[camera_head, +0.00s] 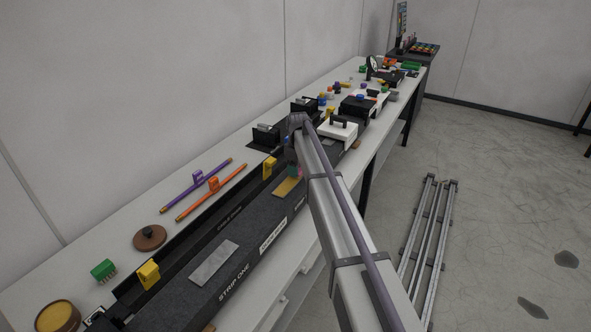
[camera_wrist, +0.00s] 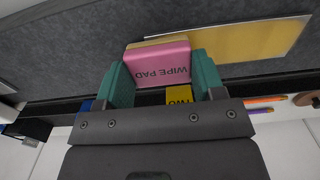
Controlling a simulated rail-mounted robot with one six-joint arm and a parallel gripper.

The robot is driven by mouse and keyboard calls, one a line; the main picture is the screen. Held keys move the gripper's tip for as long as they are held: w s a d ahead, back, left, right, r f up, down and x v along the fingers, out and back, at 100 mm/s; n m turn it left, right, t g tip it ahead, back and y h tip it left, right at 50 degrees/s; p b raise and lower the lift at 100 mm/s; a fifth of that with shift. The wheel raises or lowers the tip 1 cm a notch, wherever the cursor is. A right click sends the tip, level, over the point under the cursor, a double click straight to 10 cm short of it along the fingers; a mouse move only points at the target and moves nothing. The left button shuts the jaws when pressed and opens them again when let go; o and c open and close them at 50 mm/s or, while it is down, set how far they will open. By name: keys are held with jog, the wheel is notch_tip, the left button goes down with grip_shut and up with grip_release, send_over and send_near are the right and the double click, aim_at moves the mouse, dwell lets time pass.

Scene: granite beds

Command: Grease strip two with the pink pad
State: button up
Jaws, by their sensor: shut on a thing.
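My gripper (camera_wrist: 160,72) has teal fingers shut on the pink pad (camera_wrist: 158,63), which reads "WIPE PAD" and has a tan layer along its far edge. The pad is at the left end of strip two (camera_wrist: 250,42), a gold-coloured plate with a thin silvery edge. I cannot tell whether the pad touches it. A yellow block (camera_wrist: 180,96) marked "TWO" shows between the fingers. Strip one (camera_head: 214,263) is a grey plate nearer the camera.
Both strips lie on a long dark bed (camera_head: 180,300). Yellow blocks (camera_head: 148,273) stand along its left edge. Purple (camera_head: 190,189) and orange (camera_head: 208,195) handled rods, a brown disc (camera_head: 150,237) and a green block (camera_head: 103,269) lie left. Black and white boxes (camera_head: 338,129) stand beyond my gripper.

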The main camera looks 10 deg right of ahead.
jog(key=shift+s+a, duration=0.75)
jog(key=shift+s, duration=0.2)
jog(key=shift+w+d, duration=0.85)
jog(key=shift+w, duration=0.2)
jog(key=shift+r+p, duration=1)
jog(key=shift+f, duration=0.1)
